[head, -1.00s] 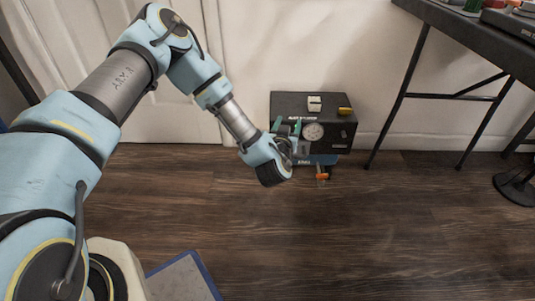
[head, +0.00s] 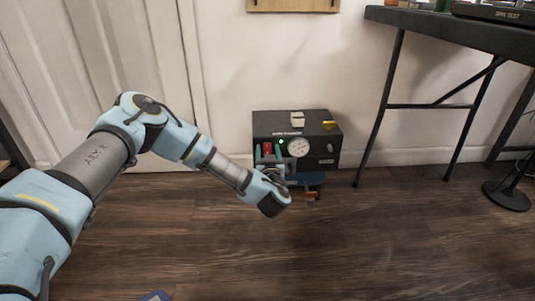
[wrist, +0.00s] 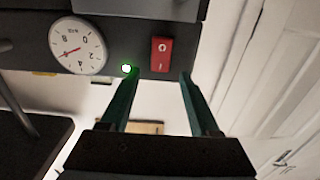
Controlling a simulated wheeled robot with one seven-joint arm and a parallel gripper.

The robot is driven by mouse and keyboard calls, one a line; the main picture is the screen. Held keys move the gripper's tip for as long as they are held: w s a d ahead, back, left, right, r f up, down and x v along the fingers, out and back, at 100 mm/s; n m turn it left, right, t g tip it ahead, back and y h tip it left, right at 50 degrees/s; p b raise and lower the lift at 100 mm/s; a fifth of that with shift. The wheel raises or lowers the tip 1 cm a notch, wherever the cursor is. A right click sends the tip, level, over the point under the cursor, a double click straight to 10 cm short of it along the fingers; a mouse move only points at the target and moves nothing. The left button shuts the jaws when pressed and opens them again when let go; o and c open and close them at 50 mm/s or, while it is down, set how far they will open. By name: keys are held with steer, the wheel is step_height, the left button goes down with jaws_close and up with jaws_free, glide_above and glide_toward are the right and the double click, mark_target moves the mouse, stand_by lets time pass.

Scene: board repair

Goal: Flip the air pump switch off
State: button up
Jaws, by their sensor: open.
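The air pump (head: 327,128) is a black box on the floor against the wall. Its red rocker switch (head: 267,149) is on the front, left of the round gauge; the switch (wrist: 162,54) also shows in the wrist view, marked O and I. A green light (wrist: 126,69) beside it is lit. My gripper (head: 269,156) is open and empty in front of the switch. In the wrist view its two teal fingers (wrist: 158,80) point at the panel, one to each side of the switch. I cannot tell whether they touch the panel.
The white gauge (wrist: 78,46) is beside the light. A yellow part (head: 329,125) and a pale part (head: 297,119) are on the pump's top. An orange-handled fitting (head: 312,195) is low in front. A black table (head: 440,30) stands right.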

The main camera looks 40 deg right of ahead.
steer(key=shift+x, duration=0.8)
steer(key=shift+c, duration=0.4)
jaws_close()
